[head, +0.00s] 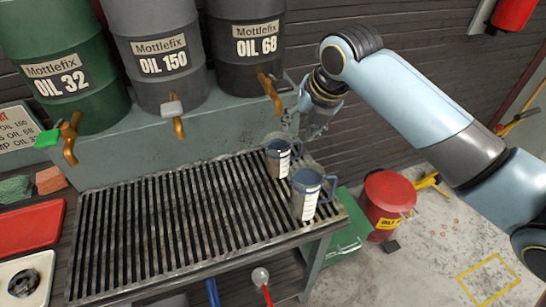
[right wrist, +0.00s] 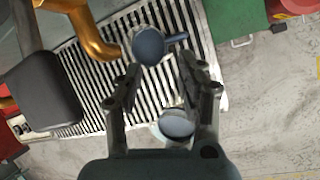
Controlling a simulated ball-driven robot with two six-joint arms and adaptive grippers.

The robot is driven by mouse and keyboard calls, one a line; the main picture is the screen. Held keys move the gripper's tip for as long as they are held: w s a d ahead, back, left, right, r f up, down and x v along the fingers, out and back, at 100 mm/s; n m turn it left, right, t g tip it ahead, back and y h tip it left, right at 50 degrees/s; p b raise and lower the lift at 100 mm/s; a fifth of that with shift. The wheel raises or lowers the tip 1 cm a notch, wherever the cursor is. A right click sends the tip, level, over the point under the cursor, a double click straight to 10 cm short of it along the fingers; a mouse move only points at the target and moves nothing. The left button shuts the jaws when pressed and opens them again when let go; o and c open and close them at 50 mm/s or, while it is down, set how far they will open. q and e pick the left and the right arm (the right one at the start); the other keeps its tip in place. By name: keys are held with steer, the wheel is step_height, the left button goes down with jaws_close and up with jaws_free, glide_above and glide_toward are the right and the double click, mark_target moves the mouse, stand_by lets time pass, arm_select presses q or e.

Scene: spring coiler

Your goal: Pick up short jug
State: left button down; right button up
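Two grey-blue jugs with pale labels and side handles stand upright on the slatted grate near its right end. The rear jug (head: 277,160) looks smaller than the front jug (head: 304,196), but the front one is also closer, so I cannot be sure which is short. In the right wrist view, the rear jug (right wrist: 150,46) shows beyond the fingertips, and the front jug (right wrist: 176,124) shows between the fingers, partly hidden by the gripper. My right gripper (head: 318,130) is open and empty above the rear jug; its fingers (right wrist: 160,72) are apart. My left gripper is not in view.
The slatted grate (head: 170,225) is otherwise clear. Three oil drums (head: 165,65) stand behind it, and the OIL 68 tap (head: 270,92) juts out near the rear jug. A red bucket (head: 388,195) and a green box (head: 350,240) sit on the floor at right.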

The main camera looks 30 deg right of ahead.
mark_target(290, 144)
steer(key=x, duration=0.7)
steer(key=shift+f+p, duration=0.15)
steer(key=shift+p, duration=0.25)
jaws_close()
